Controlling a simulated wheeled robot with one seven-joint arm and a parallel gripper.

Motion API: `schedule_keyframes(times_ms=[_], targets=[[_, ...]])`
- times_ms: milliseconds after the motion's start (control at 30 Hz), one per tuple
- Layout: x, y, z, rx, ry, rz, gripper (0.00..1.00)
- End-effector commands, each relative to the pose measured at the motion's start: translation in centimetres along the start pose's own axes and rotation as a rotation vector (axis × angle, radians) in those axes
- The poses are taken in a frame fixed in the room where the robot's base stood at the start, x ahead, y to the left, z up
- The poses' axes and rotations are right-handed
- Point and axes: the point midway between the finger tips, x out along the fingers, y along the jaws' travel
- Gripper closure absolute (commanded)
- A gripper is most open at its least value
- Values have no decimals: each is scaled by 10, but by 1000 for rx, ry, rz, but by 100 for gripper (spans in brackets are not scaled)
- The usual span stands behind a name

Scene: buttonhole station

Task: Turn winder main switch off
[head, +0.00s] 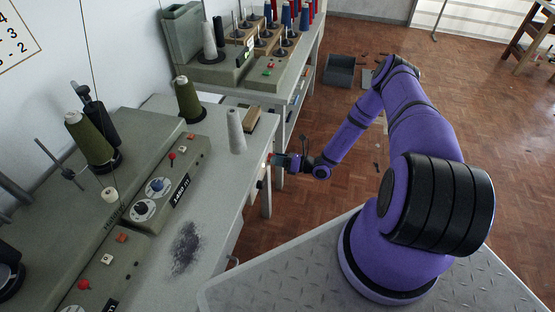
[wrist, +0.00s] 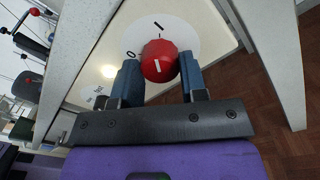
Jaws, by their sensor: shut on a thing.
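The main switch is a red round knob (wrist: 159,62) on a white dial plate (wrist: 190,32) in the wrist view. The plate bears an I mark above the knob and an O mark to its upper left. A short white line on the knob runs nearly upright in the picture, closer to the I than to the O. My gripper (wrist: 160,74) is shut on the knob, with one blue finger on each side. In the head view my gripper (head: 274,160) is at the front edge of the grey winder bench; the knob is largely hidden there.
A second bench with spools stands behind. A grey bin (head: 339,70) is on the wooden floor, which is mostly open to the right.

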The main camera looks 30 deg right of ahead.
Motion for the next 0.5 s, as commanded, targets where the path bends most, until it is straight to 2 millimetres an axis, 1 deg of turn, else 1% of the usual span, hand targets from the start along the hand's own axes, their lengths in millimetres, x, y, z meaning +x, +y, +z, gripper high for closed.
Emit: schedule_keyframes(times_ms=[500], targets=[[-1,0,-1,-473,8,-9,84]])
